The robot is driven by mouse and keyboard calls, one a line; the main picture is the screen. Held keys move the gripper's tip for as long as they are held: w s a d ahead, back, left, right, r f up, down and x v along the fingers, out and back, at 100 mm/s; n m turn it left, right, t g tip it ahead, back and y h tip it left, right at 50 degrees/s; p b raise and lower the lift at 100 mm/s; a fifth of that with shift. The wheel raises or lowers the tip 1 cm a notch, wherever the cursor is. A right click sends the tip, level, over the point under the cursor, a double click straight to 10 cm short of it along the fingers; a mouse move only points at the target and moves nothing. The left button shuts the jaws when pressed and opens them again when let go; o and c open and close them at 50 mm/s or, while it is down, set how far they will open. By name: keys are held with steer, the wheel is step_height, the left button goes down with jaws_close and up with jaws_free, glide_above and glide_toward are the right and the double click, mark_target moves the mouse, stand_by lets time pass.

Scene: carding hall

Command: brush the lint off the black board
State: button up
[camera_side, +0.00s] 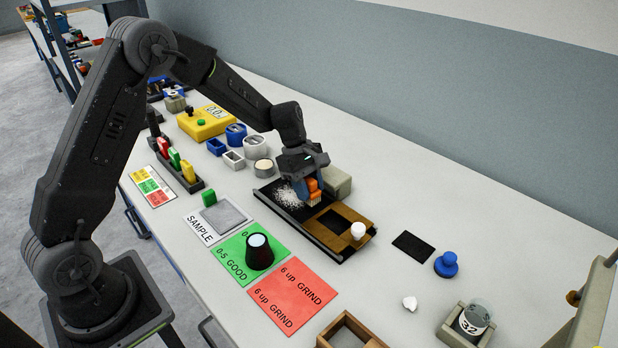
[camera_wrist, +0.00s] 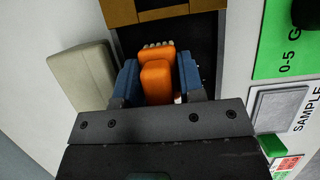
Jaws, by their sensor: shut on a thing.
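My gripper (camera_side: 306,187) is shut on an orange brush (camera_side: 315,184) with pale bristles. In the wrist view the orange brush (camera_wrist: 156,82) sits between the two blue fingers of my gripper (camera_wrist: 160,84). The brush is over the black board (camera_side: 268,192), bristles down; I cannot tell whether they touch it. White lint (camera_side: 290,194) lies in a patch on the board, just left of the brush. In the wrist view the board (camera_wrist: 204,40) shows beside the brush, and the lint is mostly hidden.
A brown slide with an opening (camera_side: 352,217) and a white knob (camera_side: 357,231) covers the board's right end. A grey-beige block (camera_side: 338,182) stands close behind. The sample pad (camera_side: 221,214), green card (camera_side: 233,266) and black loupe-like cylinder (camera_side: 259,254) lie in front.

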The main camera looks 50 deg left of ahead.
mark_target(284, 190)
steer(key=shift+f, duration=0.45)
steer(key=shift+a+f, duration=0.6)
steer(key=shift+c, duration=0.3)
steer(key=shift+a, duration=4.9)
steer(key=shift+s+d, duration=0.45)
steer(key=shift+d, duration=5)
steer(key=shift+s+d, duration=0.1)
steer(key=shift+s, duration=0.15)
steer(key=shift+s+a, duration=0.25)
steer(key=shift+a+r, duration=0.1)
steer(key=shift+a, duration=5.15)
step_height(284, 190, up, 8)
